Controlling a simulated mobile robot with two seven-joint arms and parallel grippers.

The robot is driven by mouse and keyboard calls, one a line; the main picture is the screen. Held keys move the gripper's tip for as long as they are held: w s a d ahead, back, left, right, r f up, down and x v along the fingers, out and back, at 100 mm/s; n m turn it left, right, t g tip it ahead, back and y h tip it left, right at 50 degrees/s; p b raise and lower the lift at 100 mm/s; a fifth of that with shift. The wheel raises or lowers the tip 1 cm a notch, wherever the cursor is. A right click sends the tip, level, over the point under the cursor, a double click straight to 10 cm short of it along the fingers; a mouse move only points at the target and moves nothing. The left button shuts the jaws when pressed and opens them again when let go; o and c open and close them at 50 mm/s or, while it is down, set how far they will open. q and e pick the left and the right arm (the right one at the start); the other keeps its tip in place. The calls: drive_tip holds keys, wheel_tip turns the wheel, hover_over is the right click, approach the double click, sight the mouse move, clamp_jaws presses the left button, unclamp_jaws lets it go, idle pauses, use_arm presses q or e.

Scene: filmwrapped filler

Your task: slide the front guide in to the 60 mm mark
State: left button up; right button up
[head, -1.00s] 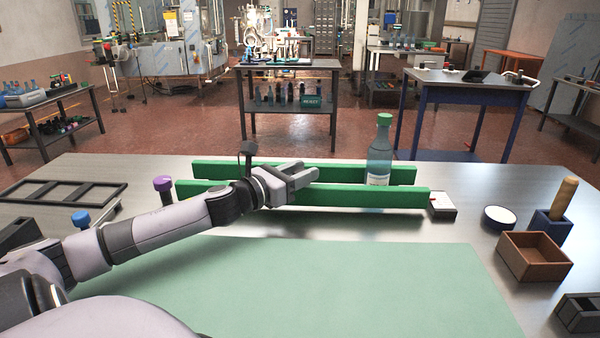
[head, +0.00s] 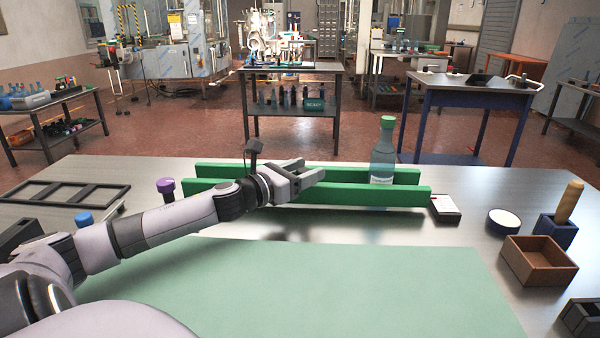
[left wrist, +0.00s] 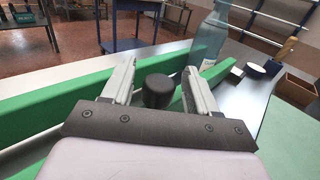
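The front guide (head: 375,193) is a long green rail lying across the metal table. The back guide (head: 345,173) runs behind it, with a gap between them. A clear bottle (head: 382,165) with a green cap stands between the guides near their right end; it also shows in the left wrist view (left wrist: 209,38). My left gripper (head: 307,172) is above the guides, left of the bottle. In the left wrist view its fingers (left wrist: 160,75) are apart, with a dark round knob (left wrist: 158,91) between them. I cannot tell whether they touch it. No 60 mm mark is readable. My right gripper is out of view.
A small white-topped box (head: 446,209) sits at the guides' right end. A round white-topped item (head: 503,220), a wooden box (head: 515,262) and a blue holder (head: 553,229) stand farther right. A purple-capped item (head: 166,188) is at the left. The green mat (head: 330,290) in front is clear.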

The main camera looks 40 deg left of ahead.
use_arm(q)
drive_tip(key=shift+s, duration=0.15)
drive_tip(key=shift+s+f, duration=0.15)
drive_tip(key=shift+s, duration=0.85)
drive_tip(key=shift+s+a, duration=0.15)
drive_tip(key=shift+s, duration=1.05)
drive_tip(key=shift+s+a, duration=0.15)
drive_tip(key=shift+s, duration=1.05)
